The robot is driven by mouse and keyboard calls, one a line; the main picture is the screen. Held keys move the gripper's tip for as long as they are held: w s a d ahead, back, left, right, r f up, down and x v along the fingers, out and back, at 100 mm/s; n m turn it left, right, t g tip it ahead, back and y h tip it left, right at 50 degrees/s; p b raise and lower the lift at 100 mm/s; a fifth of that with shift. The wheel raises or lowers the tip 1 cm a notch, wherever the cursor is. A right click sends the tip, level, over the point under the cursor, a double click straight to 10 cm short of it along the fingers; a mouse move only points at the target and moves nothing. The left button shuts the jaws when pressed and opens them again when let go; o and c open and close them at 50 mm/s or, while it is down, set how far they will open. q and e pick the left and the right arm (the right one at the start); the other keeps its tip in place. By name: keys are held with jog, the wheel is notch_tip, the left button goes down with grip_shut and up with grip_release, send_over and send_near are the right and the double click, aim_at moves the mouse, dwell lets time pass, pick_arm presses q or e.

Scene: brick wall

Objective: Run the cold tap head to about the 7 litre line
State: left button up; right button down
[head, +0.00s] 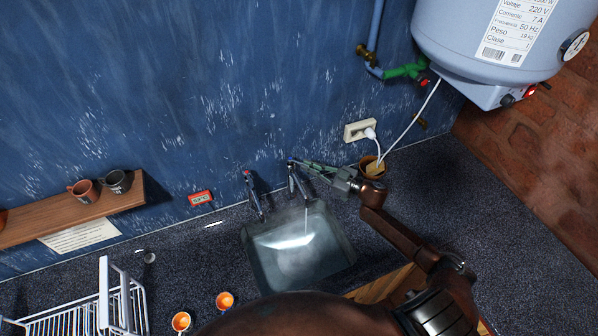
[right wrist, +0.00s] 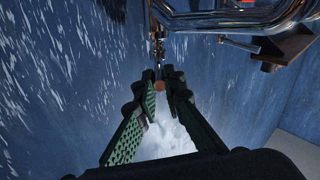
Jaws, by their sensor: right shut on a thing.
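The cold tap (head: 296,184), chrome with a blue mark on its head, stands at the back of the steel sink (head: 262,262), on the right. A thin stream of water (head: 306,215) falls from it into the sink, which looks wet and bright inside. My right gripper (head: 301,165) reaches in from the right, its fingers shut on the cold tap head (head: 291,159). In the right wrist view, its green-padded fingers (right wrist: 160,84) nearly meet at a small round part. No litre line is readable. My left gripper is not in view.
A second tap (head: 253,196) with a red mark stands left of the cold tap. A small red device (head: 201,198) sits by the wall. A brown pot (head: 371,167) stands close to my right wrist. Orange cups (head: 225,301) and a wire rack (head: 70,310) are at the front left.

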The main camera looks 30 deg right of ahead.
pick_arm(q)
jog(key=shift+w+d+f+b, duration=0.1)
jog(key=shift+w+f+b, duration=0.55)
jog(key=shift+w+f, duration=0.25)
pick_arm(e)
jog(key=shift+w+d+n+g+y, duration=0.3)
jog(key=shift+d+n+g+y, duration=0.15)
jog(key=shift+n+g+y, duration=0.35)
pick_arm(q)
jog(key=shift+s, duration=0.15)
pick_arm(e)
jog(key=c, duration=2)
grip_release()
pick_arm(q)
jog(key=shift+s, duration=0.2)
pick_arm(e)
jog(key=shift+s, duration=0.1)
jog(key=v, duration=1.1)
jog(key=shift+s+d+f, duration=0.15)
jog(key=shift+s+d, duration=0.1)
jog(key=shift+s, duration=0.05)
